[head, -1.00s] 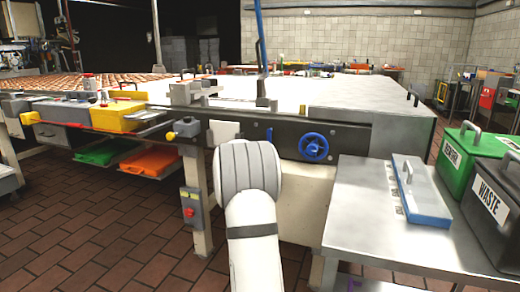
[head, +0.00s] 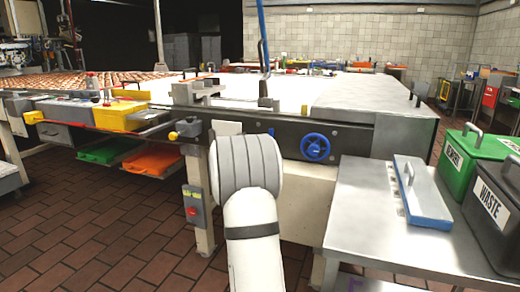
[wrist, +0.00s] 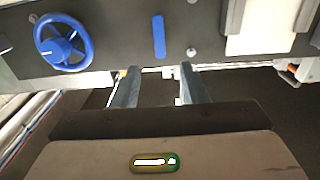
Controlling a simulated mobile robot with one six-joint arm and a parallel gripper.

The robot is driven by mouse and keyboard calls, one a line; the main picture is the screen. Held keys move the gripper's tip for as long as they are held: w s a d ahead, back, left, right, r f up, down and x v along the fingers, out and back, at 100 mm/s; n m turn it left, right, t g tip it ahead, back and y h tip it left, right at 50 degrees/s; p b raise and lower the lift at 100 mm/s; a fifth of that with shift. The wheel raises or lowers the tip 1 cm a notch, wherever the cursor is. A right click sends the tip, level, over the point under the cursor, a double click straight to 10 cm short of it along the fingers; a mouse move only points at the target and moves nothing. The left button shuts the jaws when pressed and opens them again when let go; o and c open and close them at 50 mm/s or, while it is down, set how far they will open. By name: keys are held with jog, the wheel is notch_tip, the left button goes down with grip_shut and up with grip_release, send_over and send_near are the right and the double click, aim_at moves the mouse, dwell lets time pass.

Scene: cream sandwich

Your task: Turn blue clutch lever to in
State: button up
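The blue clutch lever (wrist: 159,36) is a short bar standing nearly upright on the dark panel in the wrist view. It lies just beyond my gripper's fingertips, roughly in line with the gap between them. In the head view only a small piece of the lever (head: 271,132) shows beside my arm. My gripper (wrist: 157,70) is open, with its two fingers apart and nothing between them. The fingers appear below the lever in the wrist picture and do not appear to touch it. My arm hides the gripper in the head view.
A blue handwheel (wrist: 64,42) is on the same panel, left of the lever in the wrist view; it also shows in the head view (head: 315,147). A white plate (wrist: 262,26) is on the lever's other side. A steel side table (head: 375,215) stands at right.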

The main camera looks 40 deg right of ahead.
jog(key=shift+p+v, duration=0.35)
jog(key=shift+v, duration=1.85)
jog(key=shift+r, duration=0.1)
